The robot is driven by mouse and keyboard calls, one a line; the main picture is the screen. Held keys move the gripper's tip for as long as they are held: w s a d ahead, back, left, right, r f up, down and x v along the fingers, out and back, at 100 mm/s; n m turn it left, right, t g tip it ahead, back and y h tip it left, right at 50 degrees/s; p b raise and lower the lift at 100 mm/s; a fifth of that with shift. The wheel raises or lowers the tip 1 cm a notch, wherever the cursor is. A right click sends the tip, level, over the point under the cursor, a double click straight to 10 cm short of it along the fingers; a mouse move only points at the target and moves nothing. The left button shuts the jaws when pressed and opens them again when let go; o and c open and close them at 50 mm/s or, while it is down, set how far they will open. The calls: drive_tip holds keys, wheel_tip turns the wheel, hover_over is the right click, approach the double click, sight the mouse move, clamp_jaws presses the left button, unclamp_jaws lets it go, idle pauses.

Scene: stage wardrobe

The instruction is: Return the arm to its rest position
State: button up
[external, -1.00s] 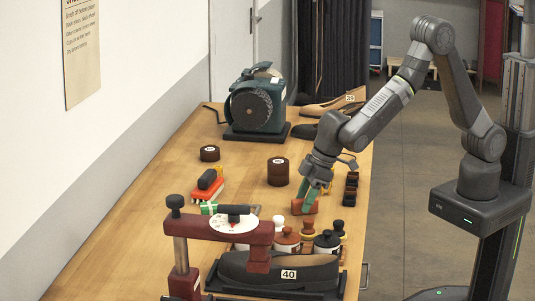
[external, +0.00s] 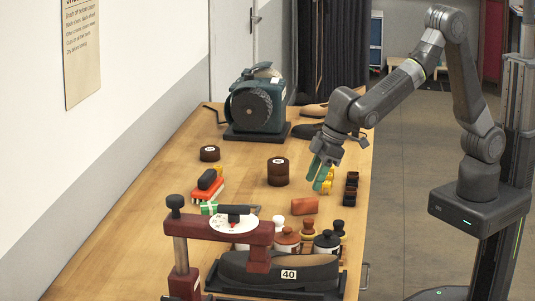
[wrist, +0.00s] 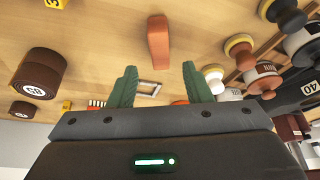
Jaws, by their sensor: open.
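My gripper (external: 322,172) is raised above the wooden bench (external: 140,205), its green fingers pointing down. In the wrist view my gripper (wrist: 158,86) has its two green fingers spread apart with nothing between them. My arm is bent, reaching from its base at the right over the bench's right side. An orange-brown block (external: 304,205) lies on the bench below and apart from my gripper. The block also shows in the wrist view (wrist: 158,42), beyond the fingertips.
Several bottles (external: 327,242) and a dark shoe (external: 280,268) marked 40 are near the front. A maroon press (external: 225,229) stands beside them. A dark brown roll (external: 278,172) and a green brush machine (external: 255,103) are farther back. The floor (external: 415,160) right of the bench is clear.

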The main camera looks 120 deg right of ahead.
sight(304, 199)
drive_tip(key=x, duration=0.7)
drive_tip(key=shift+f, duration=0.15)
drive_tip(key=shift+w+p, duration=0.15)
drive_tip(key=shift+p, duration=0.25)
wheel_tip(304, 199, up, 10)
drive_tip(key=b, duration=0.1)
drive_tip(key=s+d+m+h+p, duration=0.1)
drive_tip(key=s+d+m+p, duration=0.15)
drive_tip(key=d, duration=1.45)
drive_tip(key=s+d+m+g+p, duration=0.1)
drive_tip(key=s+d+m, duration=0.1)
drive_tip(key=s+d, duration=0.35)
drive_tip(key=s+d+m+p, duration=0.1)
drive_tip(key=s+d, duration=0.1)
drive_tip(key=d, duration=0.7)
drive_tip(key=shift+h, duration=0.3)
drive_tip(key=f, duration=0.3)
drive_tip(key=f+p, duration=0.1)
drive_tip(key=f, duration=0.2)
drive_tip(key=d+f+p, duration=0.1)
drive_tip(key=f, duration=0.3)
drive_tip(key=shift+f, duration=0.1)
drive_tip(key=shift+s+a+r, duration=0.15)
drive_tip(key=shift+r, duration=0.3)
